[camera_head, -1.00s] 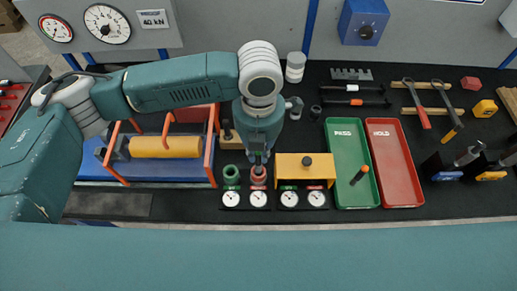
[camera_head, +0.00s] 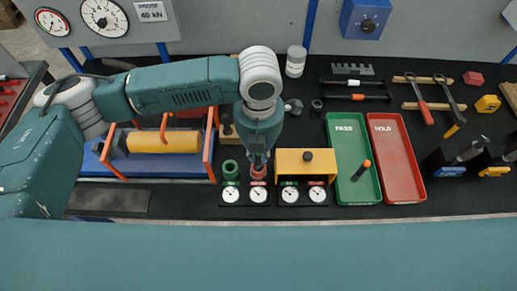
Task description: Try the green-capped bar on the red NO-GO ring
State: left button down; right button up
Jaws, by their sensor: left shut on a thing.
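My left gripper (camera_head: 258,156) points straight down at the red NO-GO ring (camera_head: 258,172), just above it or at its top. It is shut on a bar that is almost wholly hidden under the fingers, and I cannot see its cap. Whether the bar's end touches or enters the ring cannot be told from above. The green ring (camera_head: 230,171) stands just left of the red one. My right gripper is not in view.
Dial gauges (camera_head: 289,195) line the bench front. A yellow block fixture (camera_head: 307,162) stands right of the red ring. The green PASS tray (camera_head: 344,138) holds an orange-capped bar (camera_head: 361,170). The red HOLD tray (camera_head: 397,160) is empty. A yellow cylinder (camera_head: 164,141) lies left.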

pick_arm(q)
jog(key=shift+f, duration=0.45)
jog(key=c, duration=1.6)
grip_release()
jog(key=shift+r, duration=0.1)
notch_tip(320, 180, up, 12)
